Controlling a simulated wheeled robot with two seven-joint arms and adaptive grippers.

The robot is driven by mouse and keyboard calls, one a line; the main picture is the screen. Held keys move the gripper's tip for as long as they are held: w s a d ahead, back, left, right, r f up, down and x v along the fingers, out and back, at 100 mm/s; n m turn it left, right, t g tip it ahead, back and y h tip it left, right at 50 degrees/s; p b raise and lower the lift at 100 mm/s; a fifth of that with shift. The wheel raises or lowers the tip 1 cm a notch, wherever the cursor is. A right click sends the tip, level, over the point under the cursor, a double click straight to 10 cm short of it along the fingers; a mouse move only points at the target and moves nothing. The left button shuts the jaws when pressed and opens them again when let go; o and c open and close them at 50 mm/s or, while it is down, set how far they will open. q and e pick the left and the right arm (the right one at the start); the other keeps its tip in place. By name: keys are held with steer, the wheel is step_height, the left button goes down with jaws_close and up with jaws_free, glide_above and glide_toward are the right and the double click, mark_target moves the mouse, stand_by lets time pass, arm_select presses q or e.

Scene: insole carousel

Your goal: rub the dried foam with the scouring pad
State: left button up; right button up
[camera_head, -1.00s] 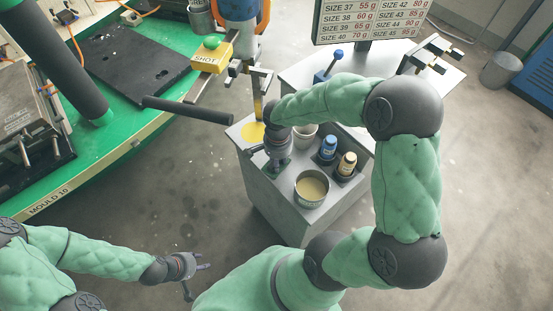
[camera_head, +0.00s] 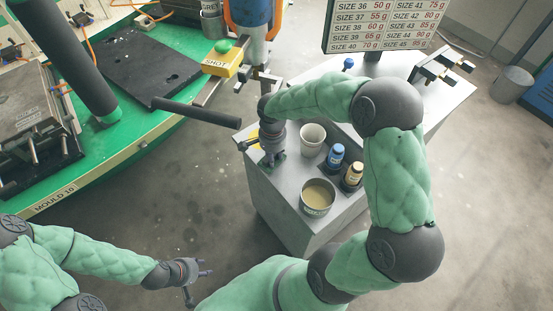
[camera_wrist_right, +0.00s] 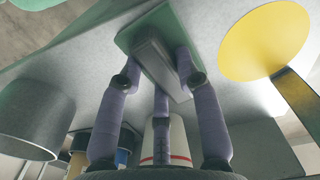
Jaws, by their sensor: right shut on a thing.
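The dried foam is a flat round yellow patch on the cabinet top; it shows whole at the upper right of the right wrist view (camera_wrist_right: 262,42). In the head view my right arm mostly hides it. My right gripper (camera_head: 271,157) is shut on the scouring pad, a green pad (camera_wrist_right: 133,38) with a grey block (camera_wrist_right: 162,68) between the fingers. The pad is beside the foam, with a gap between them in the wrist view. Whether it touches the top is unclear. My left gripper (camera_head: 203,274) looks open and empty, low over the floor.
On the cabinet top (camera_head: 285,190) are a white cup (camera_head: 312,139), a tin of beige stuff (camera_head: 317,196), a blue-capped bottle (camera_head: 336,153) and a cream-capped bottle (camera_head: 354,173). A dark bar (camera_wrist_right: 298,95) lies near the foam. A green mould table (camera_head: 110,150) stands at left.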

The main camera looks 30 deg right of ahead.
mark_target(284, 173)
steer(key=shift+w+a+f, duration=0.15)
steer(key=shift+w, duration=0.5)
steer(key=shift+w+a+f, duration=0.1)
steer(key=shift+w+f, duration=0.05)
steer(key=shift+w, duration=0.45)
steer(key=shift+d+r, duration=0.15)
steer(key=shift+s+d, duration=0.25)
steer(key=shift+s, duration=0.65)
steer(key=shift+s+d+r+p, duration=0.1)
steer(key=shift+s+p, duration=0.05)
steer(key=shift+s, duration=0.45)
steer(key=shift+s+d+r+p, duration=0.1)
steer(key=shift+s+p, duration=0.05)
steer(key=shift+s, duration=2.45)
steer(key=shift+w, duration=0.1)
